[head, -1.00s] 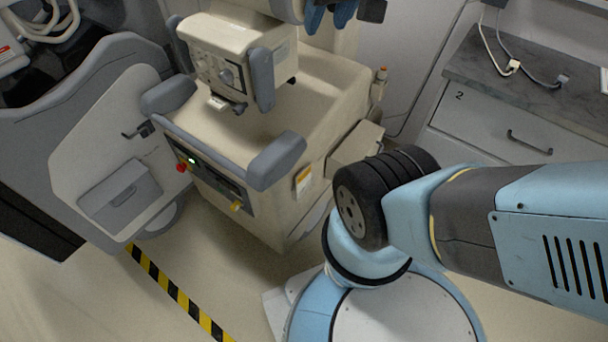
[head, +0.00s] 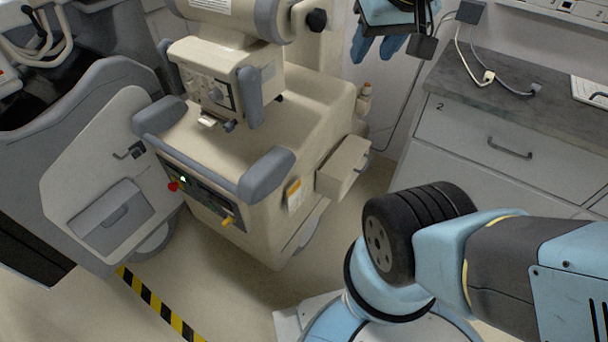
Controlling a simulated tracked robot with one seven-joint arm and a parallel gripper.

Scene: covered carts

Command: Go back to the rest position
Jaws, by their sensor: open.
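My gripper (head: 374,50) hangs at the top edge of the head view, between the beige cart and the grey counter. Its two blue fingers point down, are apart and have nothing visible between them. A dark block sits beside them on the right, and the upper part of the gripper is cut off by the frame. My arm's blue and grey links with a black ribbed joint fill the lower right.
A beige machine cart (head: 262,150) with grey bumpers stands at the centre. A grey-and-white unit (head: 105,165) is on the left. A counter with drawers (head: 490,140) is on the right. Yellow-black tape (head: 155,300) marks the floor, which is clear at bottom left.

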